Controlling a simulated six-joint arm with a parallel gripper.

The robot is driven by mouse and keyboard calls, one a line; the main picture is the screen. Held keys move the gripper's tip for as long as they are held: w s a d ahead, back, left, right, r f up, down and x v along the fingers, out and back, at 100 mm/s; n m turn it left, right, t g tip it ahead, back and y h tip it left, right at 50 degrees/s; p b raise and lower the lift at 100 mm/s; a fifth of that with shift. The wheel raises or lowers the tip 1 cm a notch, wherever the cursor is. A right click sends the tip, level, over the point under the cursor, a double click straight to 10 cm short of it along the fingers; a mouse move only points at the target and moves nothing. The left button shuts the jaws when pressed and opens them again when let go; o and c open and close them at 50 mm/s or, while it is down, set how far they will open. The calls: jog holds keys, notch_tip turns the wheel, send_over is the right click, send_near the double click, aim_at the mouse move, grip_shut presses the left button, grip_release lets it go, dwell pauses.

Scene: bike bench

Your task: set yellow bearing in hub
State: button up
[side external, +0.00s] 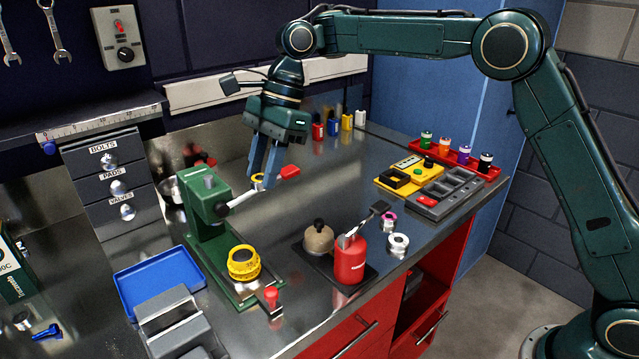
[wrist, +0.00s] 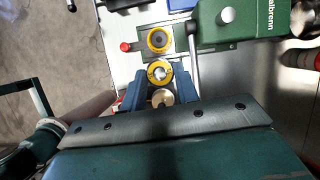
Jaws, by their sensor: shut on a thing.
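The yellow bearing (side external: 257,182) is a small yellow ring with a pale metal centre. My gripper (side external: 264,178) is shut on it, holding it up in the air beside the green press (side external: 208,200). In the wrist view the bearing (wrist: 160,74) sits between the blue fingertips of my gripper (wrist: 161,80). A yellow round part with dark markings (side external: 243,262) stands on the press's base; in the wrist view it (wrist: 158,40) shows a dark centre, ahead of the bearing. I cannot tell for sure whether it is the hub.
The press lever's red knob (side external: 290,171) is close to my gripper. A red bottle (side external: 350,258) and a tan pot (side external: 318,238) stand right of the press. Metal ring parts (side external: 397,244) lie farther right. A blue tray (side external: 158,290) is at the left.

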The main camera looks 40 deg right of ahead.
jog(key=a+f, duration=0.5)
jog(key=shift+s+a, duration=0.2)
jog(key=shift+a, duration=0.05)
dwell(0.4)
jog(key=shift+f, duration=0.2)
jog(key=shift+f, duration=2.7)
jog(key=shift+f, duration=0.35)
dwell(2.8)
jog(key=shift+r, duration=0.7)
